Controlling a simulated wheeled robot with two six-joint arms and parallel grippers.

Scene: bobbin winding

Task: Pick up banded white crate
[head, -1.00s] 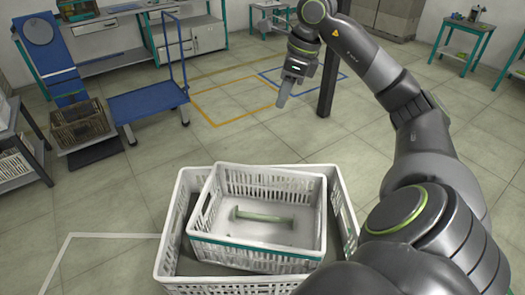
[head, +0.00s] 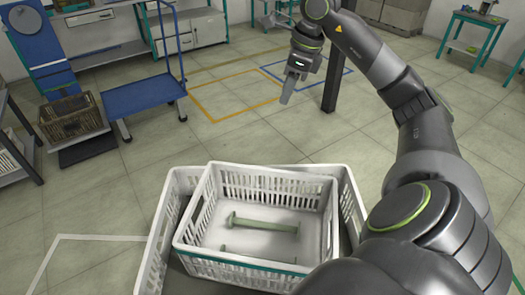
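The banded white crate (head: 190,236) is a slotted white crate with a teal band along its near side. It sits within a larger white crate (head: 155,245) at bottom centre, slightly askew to it. A pale green bobbin-like rod (head: 264,223) lies on its floor, and part of another greenish piece shows near its front wall. My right gripper (head: 287,92) hangs high above the floor, beyond the crates and apart from them, fingers pointing down. Its fingers are seen nearly edge-on, so the gap does not show. My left gripper is out of view.
A blue cart (head: 145,95) stands at the back left, beside a brown crate (head: 72,117) on a low stand. A dark post (head: 332,80) rises behind my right gripper. Benches line the back. The floor between the crates and the cart is clear.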

